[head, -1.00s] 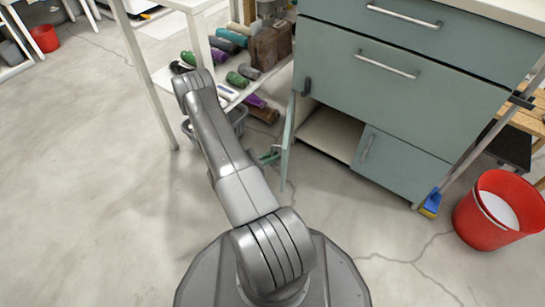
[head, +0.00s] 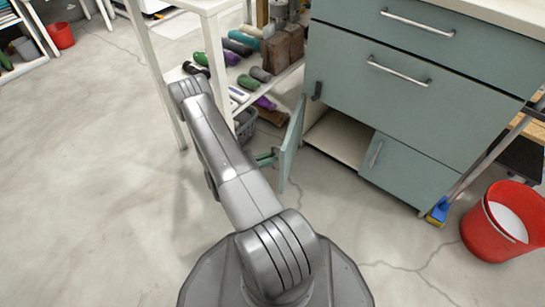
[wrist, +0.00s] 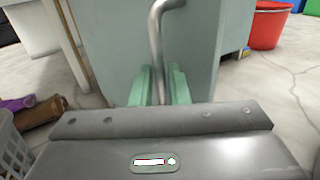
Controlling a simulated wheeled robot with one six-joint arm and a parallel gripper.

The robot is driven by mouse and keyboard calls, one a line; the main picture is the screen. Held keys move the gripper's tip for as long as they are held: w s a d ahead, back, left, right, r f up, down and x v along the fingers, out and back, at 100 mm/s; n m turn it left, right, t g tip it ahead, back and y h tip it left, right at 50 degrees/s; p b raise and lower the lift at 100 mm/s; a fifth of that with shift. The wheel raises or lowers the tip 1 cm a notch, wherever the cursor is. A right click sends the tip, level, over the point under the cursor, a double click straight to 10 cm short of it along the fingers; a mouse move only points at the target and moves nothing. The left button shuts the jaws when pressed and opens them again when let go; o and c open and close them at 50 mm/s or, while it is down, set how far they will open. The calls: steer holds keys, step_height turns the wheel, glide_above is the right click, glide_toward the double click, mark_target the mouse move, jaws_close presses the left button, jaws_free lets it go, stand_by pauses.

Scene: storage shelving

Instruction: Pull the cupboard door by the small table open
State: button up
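The cupboard door (head: 290,150) is a blue-green panel at the lower left of the cabinet, beside the small white table. In the wrist view, the green fingers (wrist: 160,88) are closed about the metal handle (wrist: 157,40), one on each side. The door's outer face (wrist: 112,50) fills the middle of that view.
The white table (head: 158,70) and its shelf of bottles and rolls stand at left. A grey basket (head: 246,124) is close behind my gripper. A red bucket (head: 478,238) and mop (head: 438,212) stand at right. Floor at left is clear.

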steer(key=p+v, duration=0.2)
steer(key=v, duration=1)
steer(key=shift+s+a+p, duration=0.2)
steer(key=shift+p, duration=0.2)
